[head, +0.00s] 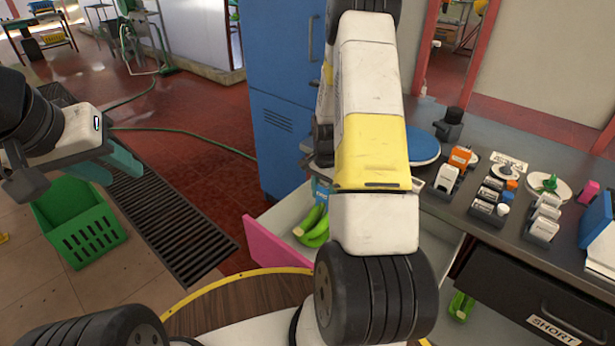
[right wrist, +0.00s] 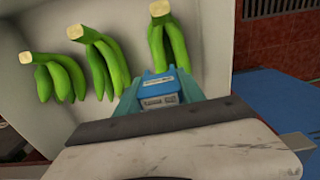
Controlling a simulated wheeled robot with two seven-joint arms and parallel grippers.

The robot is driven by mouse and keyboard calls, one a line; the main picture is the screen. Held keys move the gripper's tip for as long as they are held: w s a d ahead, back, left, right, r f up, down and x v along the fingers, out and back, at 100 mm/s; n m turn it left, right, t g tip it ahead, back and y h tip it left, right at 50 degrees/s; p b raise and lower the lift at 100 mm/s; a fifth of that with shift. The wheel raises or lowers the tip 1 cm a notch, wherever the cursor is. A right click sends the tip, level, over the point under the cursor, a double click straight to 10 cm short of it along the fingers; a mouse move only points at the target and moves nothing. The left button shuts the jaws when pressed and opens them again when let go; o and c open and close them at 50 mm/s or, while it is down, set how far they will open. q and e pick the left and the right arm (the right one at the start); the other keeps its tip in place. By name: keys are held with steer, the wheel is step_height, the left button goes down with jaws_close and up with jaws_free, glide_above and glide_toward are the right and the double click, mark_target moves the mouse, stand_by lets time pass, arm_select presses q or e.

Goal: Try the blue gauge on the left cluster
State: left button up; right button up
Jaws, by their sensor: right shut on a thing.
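My right gripper (right wrist: 158,92) is shut on the blue gauge (right wrist: 158,82), a small blue block with a pale printed label. The gauge lies just below the fingers of a green banana cluster (right wrist: 170,45), the rightmost of three in the right wrist view; I cannot tell whether they touch. This seems to be the left cluster (head: 312,228) in the head view. In the head view my right arm hides much of the gripper. My left gripper (head: 112,168) is open and empty, over the floor.
The clusters are in a pale drawer with a pink side (head: 278,248). A dark counter (head: 480,225) at right carries small labelled boxes and dishes. A black drawer marked SHORT (head: 540,300) is below it. A blue cabinet (head: 285,100) stands behind, a green crate (head: 85,235) on the floor left.

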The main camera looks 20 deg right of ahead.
glide_above(323, 222)
steer(key=shift+a+f, duration=0.1)
steer(key=shift+f, duration=2.8)
steer(key=shift+f, duration=2.1)
steer(key=shift+r, duration=4.25)
